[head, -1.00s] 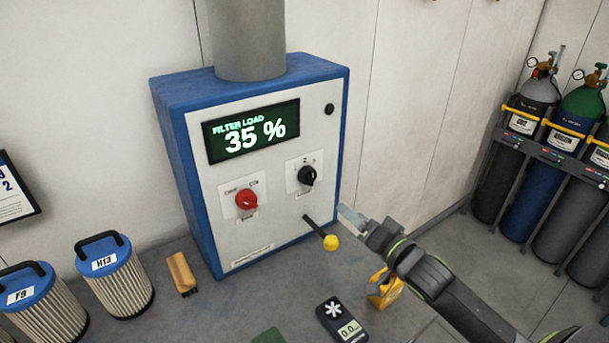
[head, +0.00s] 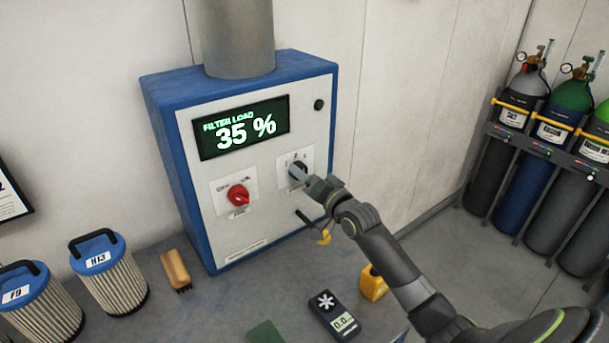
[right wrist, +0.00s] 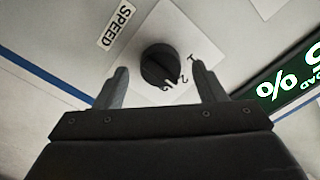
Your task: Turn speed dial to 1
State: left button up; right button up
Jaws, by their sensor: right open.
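The black speed dial (head: 298,167) is on a white plate on the front of the blue and grey box. In the right wrist view the dial (right wrist: 158,62) lies between the two fingers, with a gap on either side. Its white mark faces the numbers, near the 2, though the exact setting is hard to tell. The SPEED label (right wrist: 118,26) is beside it. My right gripper (right wrist: 160,70) is open and holds nothing. In the head view my right gripper (head: 301,177) is at the dial and partly hides it. My left gripper is not in view.
A red rotary switch (head: 238,195) is left of the dial. The display (head: 241,128) reads FILTER LOAD 35 %. Filters, a brush (head: 176,270) and a meter (head: 335,315) stand or lie below.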

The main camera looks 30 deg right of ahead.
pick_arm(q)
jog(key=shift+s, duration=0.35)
pick_arm(e)
jog(key=shift+w+a, duration=0.1)
jog(key=shift+w, duration=0.4)
jog(key=c, duration=1)
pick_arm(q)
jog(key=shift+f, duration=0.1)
